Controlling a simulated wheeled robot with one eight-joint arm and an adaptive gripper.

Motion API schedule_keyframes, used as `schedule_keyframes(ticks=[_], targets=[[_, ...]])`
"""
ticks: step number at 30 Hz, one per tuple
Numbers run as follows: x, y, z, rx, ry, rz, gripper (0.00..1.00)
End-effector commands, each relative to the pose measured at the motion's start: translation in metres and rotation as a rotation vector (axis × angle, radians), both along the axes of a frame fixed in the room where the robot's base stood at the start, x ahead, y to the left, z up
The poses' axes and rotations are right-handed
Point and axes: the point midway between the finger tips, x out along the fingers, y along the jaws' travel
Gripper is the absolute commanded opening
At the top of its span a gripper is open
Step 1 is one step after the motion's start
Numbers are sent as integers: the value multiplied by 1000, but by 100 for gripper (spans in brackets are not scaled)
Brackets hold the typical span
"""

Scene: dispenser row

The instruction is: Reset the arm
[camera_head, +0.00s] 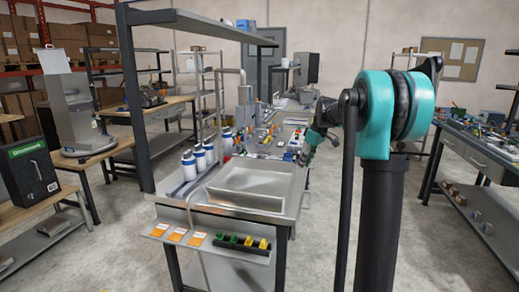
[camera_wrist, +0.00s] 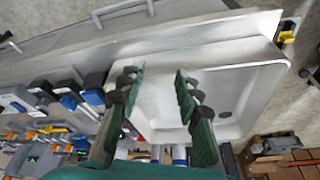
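My gripper (camera_head: 308,150) is at the far right side of the metal bench, beyond its shallow tray, in the head view; it is small there and partly behind my arm. In the wrist view my gripper (camera_wrist: 158,80) shows two dark green fingers set well apart. Nothing is between the fingers; the pale sink-like tray (camera_wrist: 232,82) lies below them. My teal and black arm stands upright on the right of the head view.
The bench tray (camera_head: 250,188) is empty. Several white bottles with blue caps (camera_head: 190,165) stand left of it. Green and yellow pieces (camera_head: 242,243) sit in a front rack beside orange cards (camera_head: 177,235). A shelf (camera_head: 200,22) overhangs the bench. Side workbenches stand left and right.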

Motion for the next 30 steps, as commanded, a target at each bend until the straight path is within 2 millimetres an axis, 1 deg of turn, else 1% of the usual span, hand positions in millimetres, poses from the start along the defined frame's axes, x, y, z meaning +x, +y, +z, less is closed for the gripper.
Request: schedule_keyframes(ticks=[1, 5, 6, 8, 9, 11, 12, 14, 15, 17, 18, 21, 24, 25, 27, 30], targets=[[-24, 3, -10, -7, 1, -50, 34], [-80, 5, -39, -20, 2, -202, 34], [-99, 5, -48, -23, 1, -248, 34], [-126, 6, -63, -25, -1, -318, 34], [-146, 6, -74, -28, -4, -363, 34], [-174, 6, -90, -27, -10, -432, 34], [-195, 5, -101, -28, -14, -477, 34], [-225, 5, -119, -25, -22, -545, 34], [-245, 4, -130, -23, -28, -589, 34], [-274, 3, -148, -18, -36, -653, 34], [-291, 2, -158, -16, -43, -691, 34], [-329, 0, -182, -4, -56, -774, 34], [-354, -2, -198, 5, -67, -832, 34], [-360, -3, -201, 6, -69, -844, 34], [-368, -4, -207, 10, -72, -863, 34], [-371, -4, -209, 11, -74, -874, 34]])
